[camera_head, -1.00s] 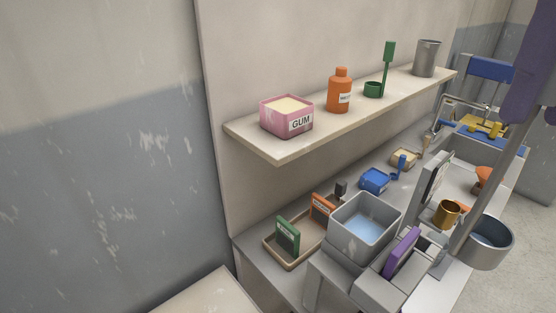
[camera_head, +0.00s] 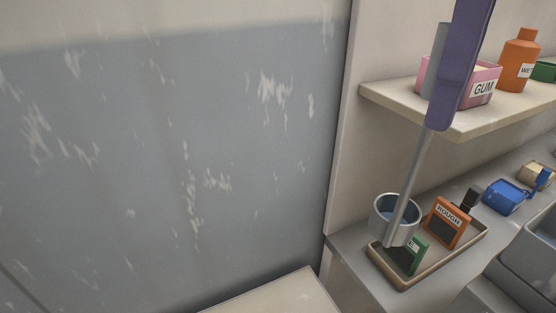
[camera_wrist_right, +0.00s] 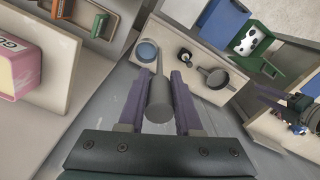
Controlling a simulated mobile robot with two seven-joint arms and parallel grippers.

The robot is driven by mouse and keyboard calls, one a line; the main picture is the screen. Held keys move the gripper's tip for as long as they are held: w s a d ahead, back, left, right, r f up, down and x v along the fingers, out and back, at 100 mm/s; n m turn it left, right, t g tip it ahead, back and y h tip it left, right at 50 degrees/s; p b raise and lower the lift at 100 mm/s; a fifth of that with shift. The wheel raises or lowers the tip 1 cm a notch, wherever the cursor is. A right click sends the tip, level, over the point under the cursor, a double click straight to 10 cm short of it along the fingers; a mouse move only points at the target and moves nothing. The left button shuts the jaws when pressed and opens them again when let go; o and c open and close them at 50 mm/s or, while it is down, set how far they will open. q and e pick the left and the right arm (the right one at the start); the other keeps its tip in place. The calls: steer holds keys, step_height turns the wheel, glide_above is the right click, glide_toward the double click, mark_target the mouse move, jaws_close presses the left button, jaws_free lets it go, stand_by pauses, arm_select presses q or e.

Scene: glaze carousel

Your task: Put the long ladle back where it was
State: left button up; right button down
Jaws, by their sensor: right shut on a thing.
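The long ladle has a thin grey handle (camera_head: 415,175) and a round metal cup (camera_head: 390,232) with a bluish inside. My right gripper (camera_head: 437,122), with purple fingers, is shut on the handle's upper part. The ladle hangs slightly tilted, cup down. In the head view the cup overlaps the left end of the brown tray; I cannot tell how high it is above it. In the right wrist view the thick handle end (camera_wrist_right: 160,100) lies between my fingers (camera_wrist_right: 158,82), and the cup (camera_wrist_right: 147,52) shows beyond.
The shelf (camera_head: 470,128) carries a pink GUM box (camera_head: 483,85) and an orange bottle (camera_head: 519,58). The brown tray (camera_head: 402,286) holds an orange ROUGH block (camera_head: 447,222) and a green block (camera_head: 414,256). A cream surface (camera_head: 285,298) lies at bottom; the left wall is bare.

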step_height(320, 180, down, 39)
steer(key=w+a+n+b, duration=0.2)
steer(key=n+b, duration=0.9)
steer(key=b, duration=0.6)
steer(key=shift+a+r, duration=0.2)
steer(key=shift+a, duration=0.25)
steer(key=shift+f, duration=0.2)
steer(key=c, duration=0.6)
jaws_free()
steer(key=shift+r, duration=0.15)
